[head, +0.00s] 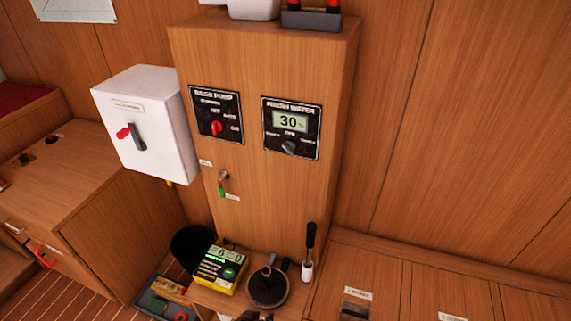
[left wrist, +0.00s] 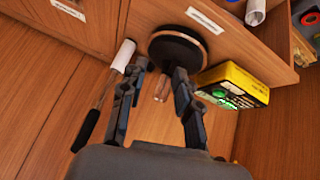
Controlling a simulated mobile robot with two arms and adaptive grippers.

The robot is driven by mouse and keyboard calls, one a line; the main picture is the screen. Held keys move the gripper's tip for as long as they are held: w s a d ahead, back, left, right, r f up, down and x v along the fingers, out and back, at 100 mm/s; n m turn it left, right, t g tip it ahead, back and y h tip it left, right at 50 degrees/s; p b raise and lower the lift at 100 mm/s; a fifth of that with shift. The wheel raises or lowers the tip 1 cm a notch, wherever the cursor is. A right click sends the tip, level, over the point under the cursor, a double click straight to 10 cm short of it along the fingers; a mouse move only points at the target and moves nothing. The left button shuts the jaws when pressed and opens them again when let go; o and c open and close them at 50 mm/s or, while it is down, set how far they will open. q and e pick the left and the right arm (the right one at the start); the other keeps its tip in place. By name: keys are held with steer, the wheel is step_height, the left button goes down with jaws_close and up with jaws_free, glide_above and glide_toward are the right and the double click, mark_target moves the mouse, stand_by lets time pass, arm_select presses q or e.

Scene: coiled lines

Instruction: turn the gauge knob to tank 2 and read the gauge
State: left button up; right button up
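The fresh water gauge panel (head: 272,145) is black, on the wooden cabinet front in the head view. Its display (head: 290,122) reads 30, with a small unit mark beside it. The grey gauge knob (head: 289,147) sits below the display, under small tank and OFF labels. I cannot read exactly where its pointer stands. My left gripper (left wrist: 160,72) is open in the left wrist view, its fingers spread and apparently empty, facing a dark round object. Only a little of it shows at the bottom of the head view (head: 252,316), well below the panel. My right gripper is not in view.
The bilge pump panel (head: 216,112) with a red knob is left of the gauge. A white switch box (head: 145,120) juts out further left. Below stand a yellow meter (head: 217,270), a dark round object (head: 267,288) and a black-handled tool (head: 309,245) in a white holder.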

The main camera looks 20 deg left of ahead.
arm_select(q)
steer(key=w+r+n+t+b, duration=0.2)
steer(key=w+r+t, duration=0.2)
steer(key=w+r, duration=0.85)
steer(key=n+t+b, duration=0.4)
steer(key=n+t, duration=0.1)
steer(key=t, duration=0.1)
glide_toward(287, 151)
steer(key=w, duration=0.4)
steer(key=w+p, duration=0.1)
steer(key=w, duration=0.3)
steer(key=shift+w+d+f, duration=0.1)
steer(key=shift+w+d, duration=0.1)
steer(key=shift+w, duration=0.05)
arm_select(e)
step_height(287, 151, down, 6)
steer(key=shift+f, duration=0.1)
arm_select(q)
jaws_close()
